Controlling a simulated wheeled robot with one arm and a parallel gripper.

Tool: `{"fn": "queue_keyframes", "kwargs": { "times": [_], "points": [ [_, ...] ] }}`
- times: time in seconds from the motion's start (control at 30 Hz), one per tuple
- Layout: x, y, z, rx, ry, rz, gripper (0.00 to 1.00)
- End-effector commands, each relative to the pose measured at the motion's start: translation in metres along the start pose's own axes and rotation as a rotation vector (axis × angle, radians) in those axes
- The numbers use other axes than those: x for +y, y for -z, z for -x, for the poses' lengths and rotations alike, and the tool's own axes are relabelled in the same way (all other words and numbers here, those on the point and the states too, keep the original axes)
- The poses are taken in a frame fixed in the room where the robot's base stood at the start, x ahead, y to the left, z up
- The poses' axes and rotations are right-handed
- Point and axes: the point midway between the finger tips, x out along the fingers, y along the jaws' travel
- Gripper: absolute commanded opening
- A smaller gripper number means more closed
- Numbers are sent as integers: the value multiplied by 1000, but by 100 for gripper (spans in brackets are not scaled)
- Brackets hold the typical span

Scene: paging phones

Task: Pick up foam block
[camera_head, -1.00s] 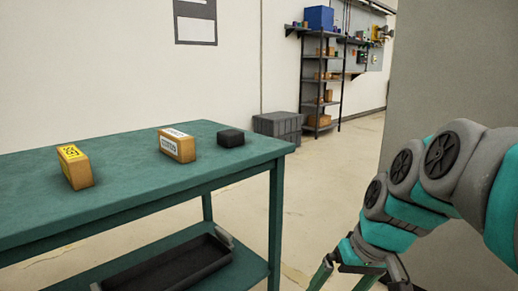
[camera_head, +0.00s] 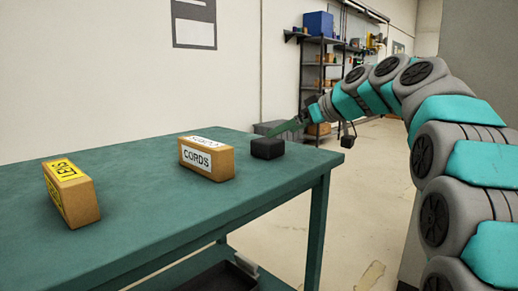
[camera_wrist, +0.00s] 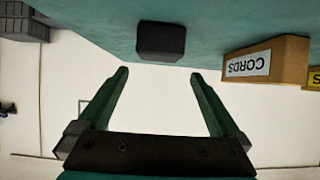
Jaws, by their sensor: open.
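The foam block, a small black block (camera_head: 267,148), lies on the green table (camera_head: 130,190) near its right end. It also shows in the wrist view (camera_wrist: 161,41), beyond and between my fingertips. The head view partly hides the fingers behind the block and arm.
A box marked CORDS (camera_head: 206,159) stands just left of the black block, and a yellow-labelled box (camera_head: 71,193) stands farther left. A dark tray (camera_head: 226,276) sits on the lower shelf. A shelving rack (camera_head: 316,75) stands at the back.

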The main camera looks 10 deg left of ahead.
Motion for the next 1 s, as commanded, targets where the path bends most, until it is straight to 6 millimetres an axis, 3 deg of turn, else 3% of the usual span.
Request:
{"fn": "queue_keyframes", "kwargs": {
  "times": [0.33, 0.57, 0.9, 1.0],
  "points": [
    [0, -1, -53, -4, 0, -1, 100],
    [1, -2, -68, -3, 1, -3, 100],
    [2, -2, -111, -2, -1, 0, 100],
    [2, -2, -114, -1, -1, 0, 100]
  ]
}}
